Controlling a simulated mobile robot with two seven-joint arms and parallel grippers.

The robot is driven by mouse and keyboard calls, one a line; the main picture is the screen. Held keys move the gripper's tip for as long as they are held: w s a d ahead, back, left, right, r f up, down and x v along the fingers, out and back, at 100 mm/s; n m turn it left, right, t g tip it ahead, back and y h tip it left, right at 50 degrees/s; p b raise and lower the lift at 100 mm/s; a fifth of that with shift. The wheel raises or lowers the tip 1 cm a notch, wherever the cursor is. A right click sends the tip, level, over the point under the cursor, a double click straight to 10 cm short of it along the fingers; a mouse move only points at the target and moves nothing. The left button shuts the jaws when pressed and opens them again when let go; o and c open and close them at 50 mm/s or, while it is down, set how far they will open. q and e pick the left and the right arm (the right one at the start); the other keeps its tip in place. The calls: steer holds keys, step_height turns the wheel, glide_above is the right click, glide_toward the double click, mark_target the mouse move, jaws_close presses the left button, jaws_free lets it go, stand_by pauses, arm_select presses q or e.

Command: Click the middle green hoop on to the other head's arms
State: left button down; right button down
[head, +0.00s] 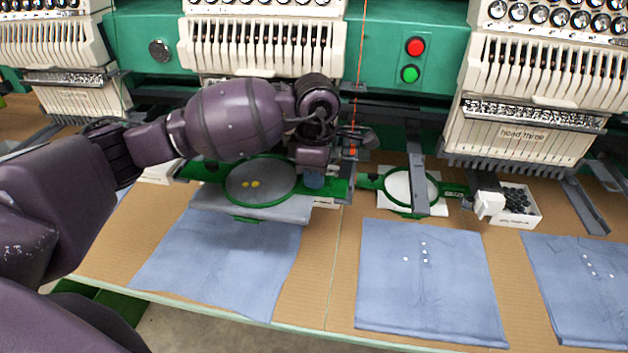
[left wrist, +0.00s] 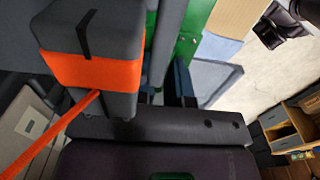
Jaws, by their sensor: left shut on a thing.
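A green hoop (head: 294,187) with a grey-blue cloth and two yellow dots in it is at the middle of the head view, under the middle sewing head (head: 262,45). My left gripper (head: 314,180) is shut on the hoop's green bracket at its right side. The bracket also shows between my fingers in the left wrist view (left wrist: 187,45). A second green hoop (head: 437,187) with a white inside lies to the right, partly behind a grey arm (head: 417,175). Head three (head: 522,135) has another grey arm (head: 586,205). Whether the held hoop touches any arm is unclear. My right gripper is out of view.
Blue cloths (head: 225,255), (head: 430,280) and (head: 585,285) lie on the brown table (head: 110,255). A white box (head: 533,218) of dark pieces stands beneath head three. An orange-banded dark block (left wrist: 85,58) is close by in the left wrist view.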

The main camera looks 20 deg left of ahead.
arm_select(q)
steer(key=shift+f, duration=0.2)
stand_by(0.6)
steer(key=c, duration=1.1)
jaws_free()
steer(key=shift+o, duration=0.2)
